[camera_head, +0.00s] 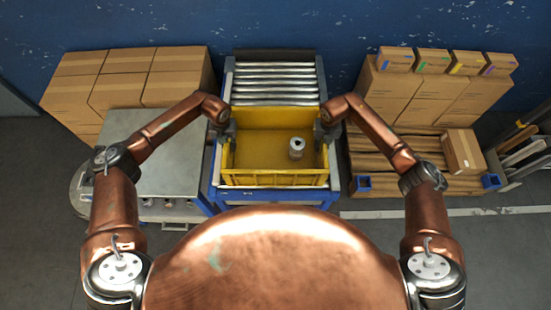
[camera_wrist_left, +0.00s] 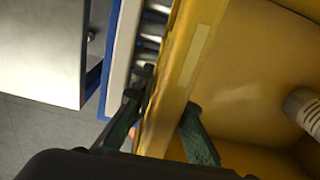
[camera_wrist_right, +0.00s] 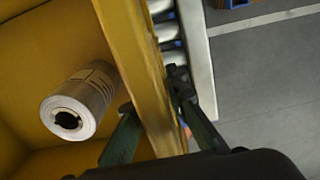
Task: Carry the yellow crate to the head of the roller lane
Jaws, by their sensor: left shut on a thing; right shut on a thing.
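The yellow crate (camera_head: 262,178) sits over the near part of the roller lane (camera_head: 275,84), between my two arms. A silver roll (camera_head: 296,148) with a dark hollow core is inside it, towards the right; it also shows in the right wrist view (camera_wrist_right: 80,105). My left gripper (camera_head: 226,130) is shut on the crate's left wall, one finger inside and one outside, as the left wrist view (camera_wrist_left: 165,120) shows. My right gripper (camera_head: 326,130) is shut on the right wall in the same way, seen in the right wrist view (camera_wrist_right: 150,105). I cannot tell whether the crate touches the rollers.
Bare rollers lie beyond the crate, up to the blue wall (camera_head: 270,20). A grey metal cabinet (camera_head: 160,170) stands close on the left, with stacked cartons (camera_head: 125,75) behind. A wooden pallet (camera_head: 385,170) with cartons (camera_head: 420,95) and small boxes is on the right.

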